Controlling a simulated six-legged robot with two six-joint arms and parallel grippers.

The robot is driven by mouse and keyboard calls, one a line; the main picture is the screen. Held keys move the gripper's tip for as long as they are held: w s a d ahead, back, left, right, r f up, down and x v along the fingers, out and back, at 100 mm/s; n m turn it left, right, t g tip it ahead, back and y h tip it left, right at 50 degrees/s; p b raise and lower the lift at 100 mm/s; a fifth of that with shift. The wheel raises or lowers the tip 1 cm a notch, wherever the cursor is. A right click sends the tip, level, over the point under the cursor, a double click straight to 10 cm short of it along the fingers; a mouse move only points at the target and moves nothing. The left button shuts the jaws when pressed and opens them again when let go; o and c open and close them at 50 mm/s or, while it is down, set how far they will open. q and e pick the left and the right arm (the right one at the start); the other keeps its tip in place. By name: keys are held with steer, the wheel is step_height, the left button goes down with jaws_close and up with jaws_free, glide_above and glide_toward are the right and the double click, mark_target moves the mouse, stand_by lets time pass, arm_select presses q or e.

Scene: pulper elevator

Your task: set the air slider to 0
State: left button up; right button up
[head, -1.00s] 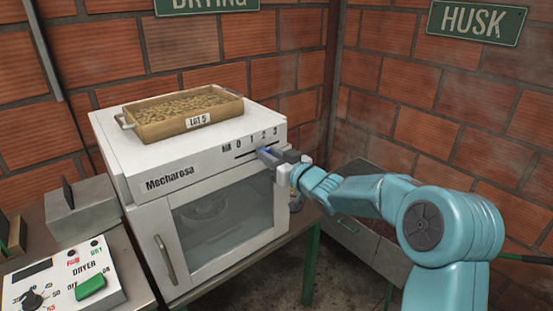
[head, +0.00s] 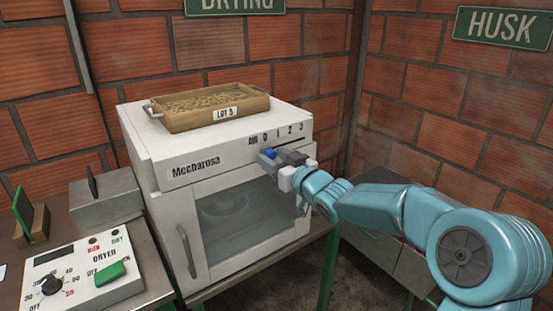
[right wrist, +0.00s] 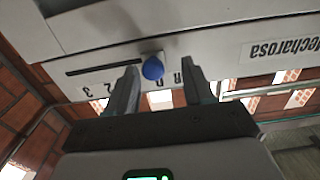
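The air slider's blue knob (head: 270,154) is on the upper front of the white Mecharosa dryer (head: 165,148), below the 0 of the AIR scale (head: 278,135). In the right wrist view the knob (right wrist: 153,68) is at the right end of the dark slot (right wrist: 105,65), away from the 2 and 3 marks. My right gripper (head: 277,158) is at the knob. Its fingers (right wrist: 160,72) stand apart, one on each side of the knob. The left finger in that view is nearer to it; I cannot tell whether it touches. My left gripper is not in view.
A LOT 5 tray (head: 172,122) of beans sits on top of the dryer. A DRYER control box (head: 130,285) with a dial and a green switch stands at lower left, near a grey metal box (head: 105,205). Brick walls close in behind.

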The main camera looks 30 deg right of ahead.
steer(key=shift+r, duration=0.1)
steer(key=shift+d, duration=0.2)
steer(key=shift+s+d, duration=0.1)
steer(key=shift+s, duration=0.1)
steer(key=s+b, duration=0.2)
steer(key=s, duration=1.4)
steer(key=shift+d, duration=0.4)
